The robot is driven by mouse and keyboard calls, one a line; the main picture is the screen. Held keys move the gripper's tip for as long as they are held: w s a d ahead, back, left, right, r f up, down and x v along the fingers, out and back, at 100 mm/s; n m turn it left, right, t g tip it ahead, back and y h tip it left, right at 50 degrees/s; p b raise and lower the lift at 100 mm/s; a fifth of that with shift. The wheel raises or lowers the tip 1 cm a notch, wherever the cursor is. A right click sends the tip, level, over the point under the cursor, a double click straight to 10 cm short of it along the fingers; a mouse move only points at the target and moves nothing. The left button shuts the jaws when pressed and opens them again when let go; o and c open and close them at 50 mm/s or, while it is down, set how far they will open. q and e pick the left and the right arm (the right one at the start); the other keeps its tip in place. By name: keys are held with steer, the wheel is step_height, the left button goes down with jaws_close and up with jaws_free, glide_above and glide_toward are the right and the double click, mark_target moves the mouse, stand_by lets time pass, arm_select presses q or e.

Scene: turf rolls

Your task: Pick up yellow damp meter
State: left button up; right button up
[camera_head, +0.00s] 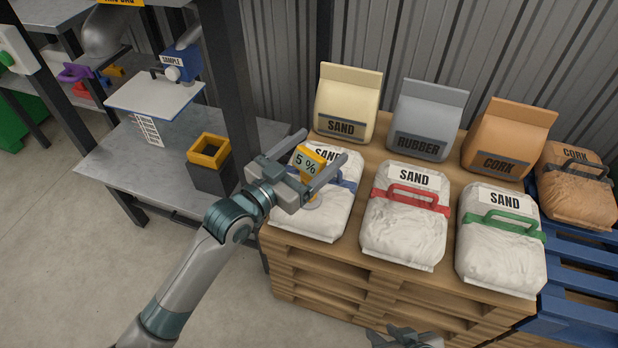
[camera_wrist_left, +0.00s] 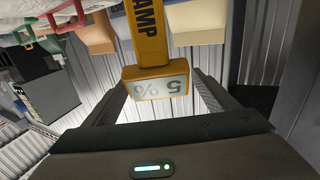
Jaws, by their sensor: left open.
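The yellow damp meter (camera_head: 308,161) has a pale display reading "5 %". My left gripper (camera_head: 322,146) is open, with one finger on each side of the meter. In the left wrist view the meter (camera_wrist_left: 155,72) lies between the two fingers (camera_wrist_left: 158,84), with visible gaps to both. My right gripper (camera_head: 402,338) shows only partly at the bottom edge of the head view; its jaws are unclear.
White sand bags with red (camera_head: 406,215) and green (camera_head: 502,238) handles lie on a wooden pallet stack (camera_head: 390,290). Upright sand, rubber and cork bags stand behind. A metal bench (camera_head: 130,168) with a yellow-rimmed dark box (camera_head: 212,178) is at left, beside a dark post (camera_head: 232,80).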

arm_select(q)
steer(key=shift+x, duration=0.9)
steer(key=c, duration=1.9)
steer(key=shift+c, duration=0.2)
steer(key=shift+r, duration=0.15)
